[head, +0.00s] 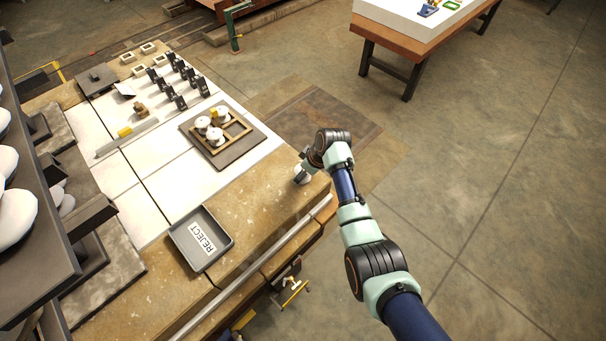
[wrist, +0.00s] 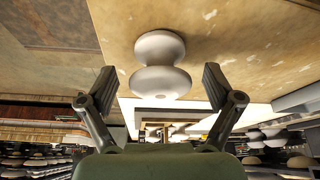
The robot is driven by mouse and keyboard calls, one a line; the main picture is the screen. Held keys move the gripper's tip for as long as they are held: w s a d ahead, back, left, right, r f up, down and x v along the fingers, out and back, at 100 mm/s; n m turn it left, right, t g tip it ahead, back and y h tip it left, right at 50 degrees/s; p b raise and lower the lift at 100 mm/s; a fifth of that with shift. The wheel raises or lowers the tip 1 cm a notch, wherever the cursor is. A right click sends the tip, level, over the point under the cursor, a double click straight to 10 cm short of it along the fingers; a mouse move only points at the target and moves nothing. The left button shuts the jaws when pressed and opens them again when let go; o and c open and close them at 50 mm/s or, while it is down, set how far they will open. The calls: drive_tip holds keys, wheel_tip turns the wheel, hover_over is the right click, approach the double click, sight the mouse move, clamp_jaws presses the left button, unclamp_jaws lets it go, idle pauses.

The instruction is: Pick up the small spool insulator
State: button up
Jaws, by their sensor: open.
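The small spool insulator (wrist: 159,48) is white, with two rounded flanges and a narrow waist. In the wrist view it stands on the tan bench surface, centred between my gripper's fingers. My gripper (wrist: 158,84) is open, with one finger to each side and visible gaps between them and the spool. In the head view my gripper (head: 304,164) is low at the bench's right corner. A small white part of the spool (head: 302,177) shows just below it; the rest is hidden by my gripper.
A grey REJECT tray (head: 201,238) lies to the left on the bench. Behind it, a dark plate (head: 208,157) bears a wooden frame with white insulators. Black upright clamps (head: 180,80) stand farther back. The bench edge is close to my gripper; the floor right of it is open.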

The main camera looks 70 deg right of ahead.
drive_tip(key=c, duration=1.4)
